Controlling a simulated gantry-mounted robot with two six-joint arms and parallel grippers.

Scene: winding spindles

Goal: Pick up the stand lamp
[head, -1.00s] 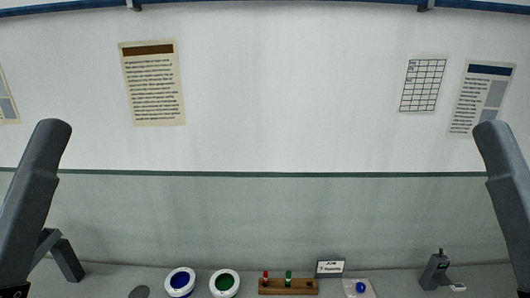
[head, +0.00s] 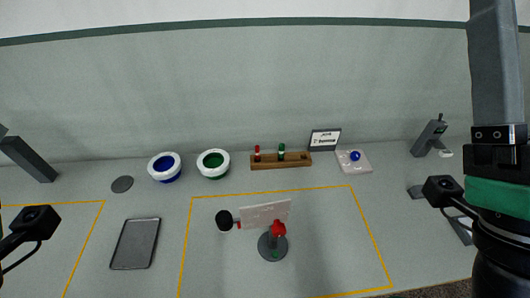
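I cannot tell for sure which item is the stand lamp. In the middle of the bench, a round dark base (head: 270,252) carries a red knob (head: 279,229). A pale panel (head: 265,213) and a black round head (head: 224,220) show just behind and beside it. A grey slanted post (head: 28,160) stands at the left edge, with a flat dark disc (head: 122,184) to its right. Parts of both my arms show at the frame's sides, with a small black camera on each. My gripper fingers are out of frame, and no hold on anything is visible.
Blue-filled (head: 165,167) and green-filled (head: 213,163) bowls, a wooden peg rack (head: 280,161), a sign (head: 324,140), a pad with a blue ball (head: 354,160) and a grey device (head: 430,137) line the back. A dark tray (head: 135,244) lies left. Yellow lines mark the bench.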

